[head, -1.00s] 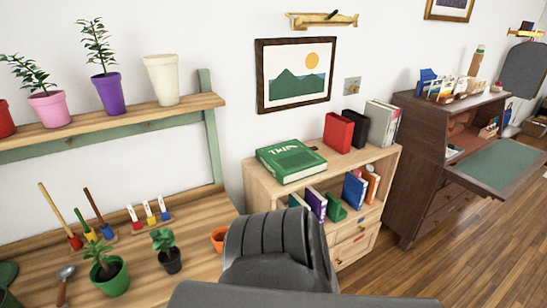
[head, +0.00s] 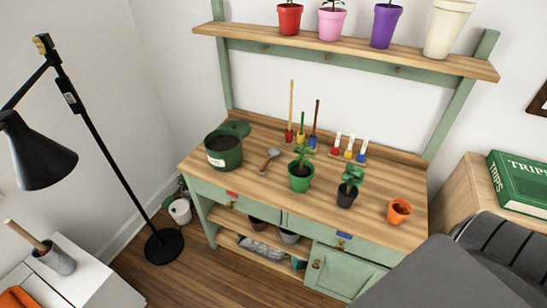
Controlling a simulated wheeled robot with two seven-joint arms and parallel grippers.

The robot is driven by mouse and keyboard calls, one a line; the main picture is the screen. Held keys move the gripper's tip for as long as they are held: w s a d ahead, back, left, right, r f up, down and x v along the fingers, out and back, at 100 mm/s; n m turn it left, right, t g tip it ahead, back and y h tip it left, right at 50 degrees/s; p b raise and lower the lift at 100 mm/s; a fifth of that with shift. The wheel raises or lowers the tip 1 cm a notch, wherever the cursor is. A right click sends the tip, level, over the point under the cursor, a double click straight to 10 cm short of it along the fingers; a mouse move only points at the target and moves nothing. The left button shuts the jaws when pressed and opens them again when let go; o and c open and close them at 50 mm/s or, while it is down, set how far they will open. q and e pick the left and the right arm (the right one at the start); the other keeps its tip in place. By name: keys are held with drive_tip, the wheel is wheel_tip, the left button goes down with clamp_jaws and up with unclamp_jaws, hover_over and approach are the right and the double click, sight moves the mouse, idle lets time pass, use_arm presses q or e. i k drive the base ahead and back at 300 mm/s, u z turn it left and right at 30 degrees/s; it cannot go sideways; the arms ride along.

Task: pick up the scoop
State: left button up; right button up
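The scoop (head: 269,159) lies on the wooden top of the green potting bench (head: 241,185). It has a grey metal head and a brown wooden handle. It lies between the dark green soil pot (head: 225,152) on its left and a plant in a green pot (head: 300,178) on its right. Nothing covers it. A dark grey part of my own body fills the lower right corner. Neither of my grippers shows in the head view.
A plant in a black pot (head: 347,196) and an orange pot (head: 399,212) stand to the right. Coloured hand tools (head: 301,135) stand behind. A shelf with pots (head: 340,48) overhangs the back. A black floor lamp (head: 75,100) stands at left.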

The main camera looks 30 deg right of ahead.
sight(274, 152)
drive_tip(key=z, duration=1.2)
